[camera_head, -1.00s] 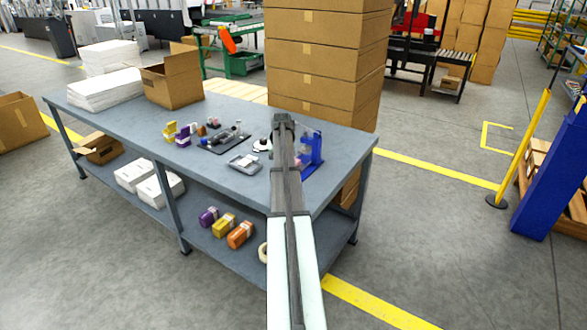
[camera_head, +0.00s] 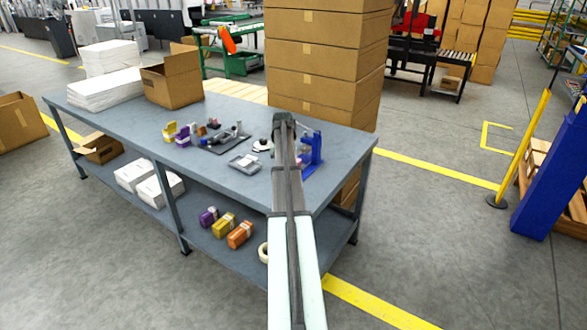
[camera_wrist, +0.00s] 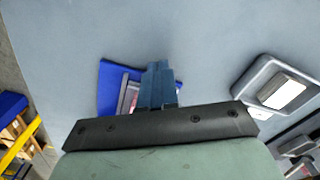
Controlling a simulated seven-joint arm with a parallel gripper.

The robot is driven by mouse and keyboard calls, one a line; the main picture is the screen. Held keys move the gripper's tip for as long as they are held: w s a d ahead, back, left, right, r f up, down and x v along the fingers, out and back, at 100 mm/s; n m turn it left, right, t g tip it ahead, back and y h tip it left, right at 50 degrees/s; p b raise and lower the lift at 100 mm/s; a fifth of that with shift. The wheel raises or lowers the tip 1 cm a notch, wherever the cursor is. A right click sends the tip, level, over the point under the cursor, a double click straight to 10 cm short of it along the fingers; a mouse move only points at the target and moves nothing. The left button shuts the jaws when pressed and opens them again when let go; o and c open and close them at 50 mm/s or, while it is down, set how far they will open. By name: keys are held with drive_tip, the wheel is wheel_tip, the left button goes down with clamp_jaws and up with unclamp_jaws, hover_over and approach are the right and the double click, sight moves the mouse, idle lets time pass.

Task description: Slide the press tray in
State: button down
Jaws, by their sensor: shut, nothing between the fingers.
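The blue press (camera_head: 312,152) stands near the right end of the grey workbench, just right of my arm. In the wrist view its blue part (camera_wrist: 110,82) lies left of my gripper (camera_wrist: 160,68). A grey-edged piece with a pinkish top (camera_wrist: 130,95), perhaps the press tray, shows between the blue part and my fingers. My gripper is shut with nothing held. Its fingers overlap this piece in the picture; I cannot tell whether they touch it. In the head view my arm hides the fingers and part of the press.
A grey dish with a pale block (camera_head: 244,163) and a dark mat with tools (camera_head: 220,140) lie left of my arm. An open carton (camera_head: 172,85) and paper stacks (camera_head: 105,88) are farther left. Tall cartons (camera_head: 325,65) stand behind the bench. The bench's front strip is clear.

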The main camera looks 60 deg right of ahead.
drive_tip(key=shift+d, duration=3.95)
drive_tip(key=shift+a, duration=0.4)
drive_tip(key=shift+r, duration=0.15)
drive_tip(key=shift+r, duration=3.35)
